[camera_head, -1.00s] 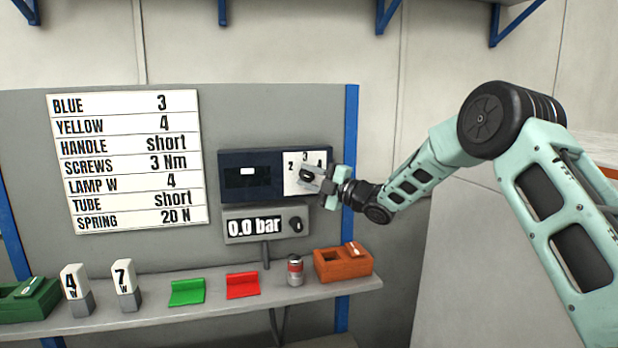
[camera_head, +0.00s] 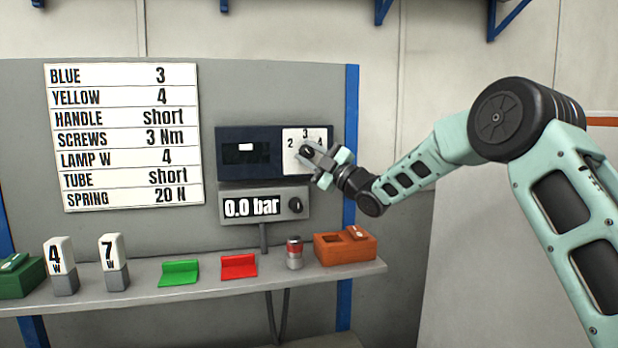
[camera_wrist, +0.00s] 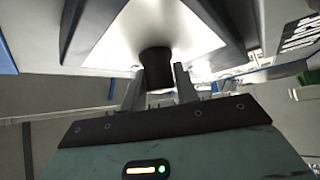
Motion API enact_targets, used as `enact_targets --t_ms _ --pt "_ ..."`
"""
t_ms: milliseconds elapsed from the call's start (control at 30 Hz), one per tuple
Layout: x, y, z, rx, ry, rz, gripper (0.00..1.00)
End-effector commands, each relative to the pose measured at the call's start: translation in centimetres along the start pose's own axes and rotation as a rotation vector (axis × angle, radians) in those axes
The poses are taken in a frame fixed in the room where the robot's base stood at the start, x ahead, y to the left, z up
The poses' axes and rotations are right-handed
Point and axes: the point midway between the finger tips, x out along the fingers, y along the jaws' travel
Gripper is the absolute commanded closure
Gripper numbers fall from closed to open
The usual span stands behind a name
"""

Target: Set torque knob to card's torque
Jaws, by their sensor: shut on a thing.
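The white card (camera_head: 64,137) on the back panel reads "SCREWS 3 Nm" among its rows. The torque knob is a dark knob (camera_head: 305,150) on a white dial (camera_head: 292,136) marked 2, 3, 4, at the right of a dark blue box (camera_head: 225,156). My gripper (camera_head: 314,158) is at the dial, coming from the right, and its fingers are shut on the knob. In the wrist view the black knob (camera_wrist: 157,66) sits between the two fingertips, against the white plate. The knob's pointer direction cannot be made out.
A pressure display (camera_head: 252,207) reading 0.0 bar, with a small knob (camera_head: 296,205), sits just below the box. The shelf (camera_head: 200,289) holds lamp blocks (camera_head: 61,253), a green piece (camera_head: 180,272), a red piece (camera_head: 239,266), a small can (camera_head: 294,254) and an orange box (camera_head: 345,250).

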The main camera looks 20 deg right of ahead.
Motion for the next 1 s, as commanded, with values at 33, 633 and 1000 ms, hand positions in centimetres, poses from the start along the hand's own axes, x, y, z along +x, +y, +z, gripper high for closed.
enact_targets --t_ms 33,633,1000 --pt "-0.50 -1.06 0.41 0.021 0.002 0.022 0.93" --pt "-0.39 -1.01 0.35 0.317 0.001 0.314 0.93" --pt "-0.17 -0.68 0.19 0.454 -0.001 0.449 0.93"
